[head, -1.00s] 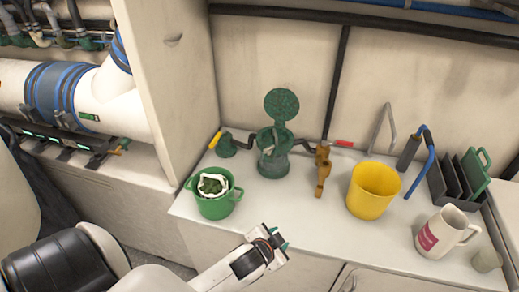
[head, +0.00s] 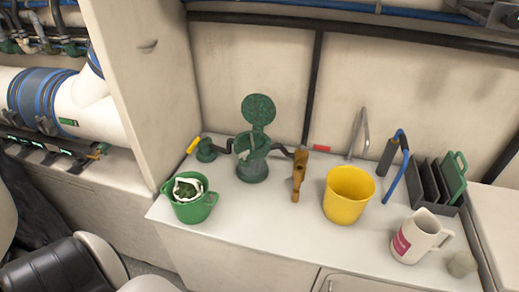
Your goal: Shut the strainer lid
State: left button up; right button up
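The green strainer (head: 252,165) stands upright on the white counter, near the back wall. Its round green lid (head: 258,110) is open, standing up above and behind the strainer's mouth. Something pale shows inside the mouth, too small to make out. Neither gripper is in view. Part of my own arm shows at the lower left, well apart from the strainer.
A green bucket (head: 207,210) holding white cloth and greenery stands left in front of the strainer. A yellow-handled valve (head: 206,150) and a brass-coloured fitting (head: 299,178) flank it. A yellow bucket (head: 330,208) and white jug (head: 409,245) stand right. The front middle counter is clear.

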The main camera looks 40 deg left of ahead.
aim_at(258, 109)
jog(key=l+u, duration=0.15)
jog(key=u, duration=0.25)
jog(key=i+l+u, duration=0.1)
jog(key=u, duration=0.35)
jog(key=l+u, duration=0.2)
jog(key=u, duration=0.2)
